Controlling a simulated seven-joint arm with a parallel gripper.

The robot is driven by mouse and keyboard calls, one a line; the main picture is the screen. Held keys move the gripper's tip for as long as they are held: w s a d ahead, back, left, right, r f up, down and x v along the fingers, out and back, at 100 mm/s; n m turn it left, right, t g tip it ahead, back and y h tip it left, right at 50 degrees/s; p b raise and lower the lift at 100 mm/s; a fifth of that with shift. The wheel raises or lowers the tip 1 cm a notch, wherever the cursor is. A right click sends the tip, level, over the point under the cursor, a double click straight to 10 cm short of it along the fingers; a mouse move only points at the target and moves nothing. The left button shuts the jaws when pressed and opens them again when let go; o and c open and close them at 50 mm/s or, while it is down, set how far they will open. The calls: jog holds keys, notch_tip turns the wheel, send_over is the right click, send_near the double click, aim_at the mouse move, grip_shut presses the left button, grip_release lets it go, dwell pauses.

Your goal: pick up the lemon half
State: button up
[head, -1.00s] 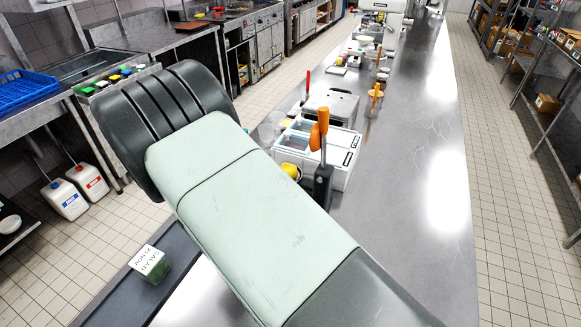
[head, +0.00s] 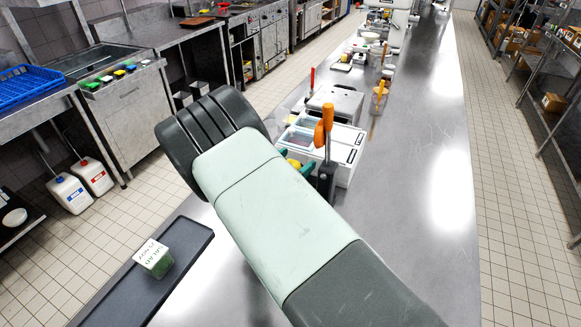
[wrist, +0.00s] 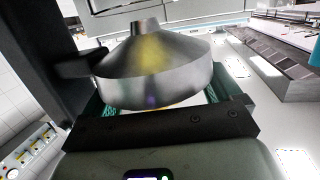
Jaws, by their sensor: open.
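A small yellow thing (head: 294,162), perhaps the lemon half, shows in the head view just past my arm, beside the white containers; its shape is mostly hidden. My gripper (wrist: 162,98) is open, with a teal finger on each side in the wrist view. A teal fingertip also shows right beside the yellow thing in the head view. A shiny steel cone-topped piece (wrist: 152,78) fills the space between and beyond the fingers in the wrist view. It carries a blurred yellow patch, and a thin yellow strip shows under its lower edge. Contact cannot be told.
White containers (head: 342,143) and an orange-handled tool (head: 324,130) stand close to my gripper on the steel counter (head: 415,190). A dark tray (head: 120,295) with a labelled green box (head: 154,260) lies at lower left. The counter's right side is clear.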

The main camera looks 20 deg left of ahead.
jog(key=c, duration=1.2)
notch_tip(320, 180, up, 9)
jog(key=shift+f, duration=0.1)
jog(key=w+d+r, duration=0.3)
jog(key=r, duration=0.4)
jog(key=w+d+r+y, duration=0.1)
jog(key=w+d+r, duration=0.1)
jog(key=r, duration=0.6)
jog(key=w+d+r, duration=0.3)
jog(key=r, duration=0.4)
jog(key=s+d+r+h, duration=0.1)
jog(key=s+d+r, duration=0.1)
jog(key=d, duration=0.8)
jog(key=s+d+r+h, duration=0.1)
jog(key=s+d+r, duration=0.1)
jog(key=s+d, duration=0.3)
jog(key=s+d+r+m, duration=0.1)
jog(key=s+d+r, duration=0.1)
jog(key=d, duration=1.2)
jog(key=shift+s+d+r+g+h, duration=0.15)
jog(key=shift+s+d+r+h, duration=0.05)
jog(key=shift+s, duration=0.15)
jog(key=shift+s+d+r+g+h, duration=0.15)
jog(key=shift+s+h, duration=0.05)
jog(key=shift+s, duration=0.15)
